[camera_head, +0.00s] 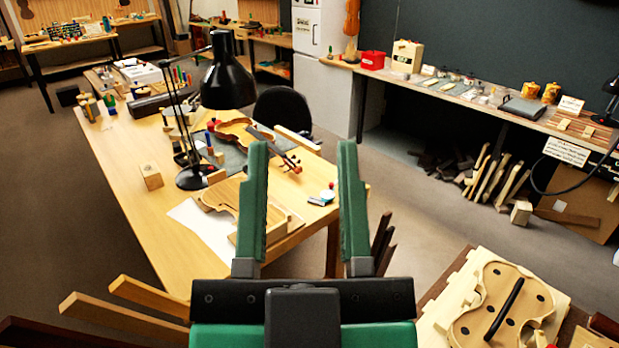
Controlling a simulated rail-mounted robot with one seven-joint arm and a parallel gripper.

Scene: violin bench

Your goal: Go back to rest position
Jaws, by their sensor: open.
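My gripper (303,158) is in the lower middle of the head view. Its two long green fingers point away from me and stand wide apart, with nothing between them. It appears in front of the wooden workbench (130,187), and its left finger covers part of the bench's right end. A violin (236,130) lies on a grey mat on the bench. A violin-shaped wooden plate (220,196) lies nearer, close to the left finger, over a white sheet.
A black desk lamp (228,82) stands on the bench. A violin mould (497,308) lies at lower right, and wooden bars (120,318) stick out at lower left. A long side bench (480,100) runs along the dark wall. Grey floor (430,215) is open between the benches.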

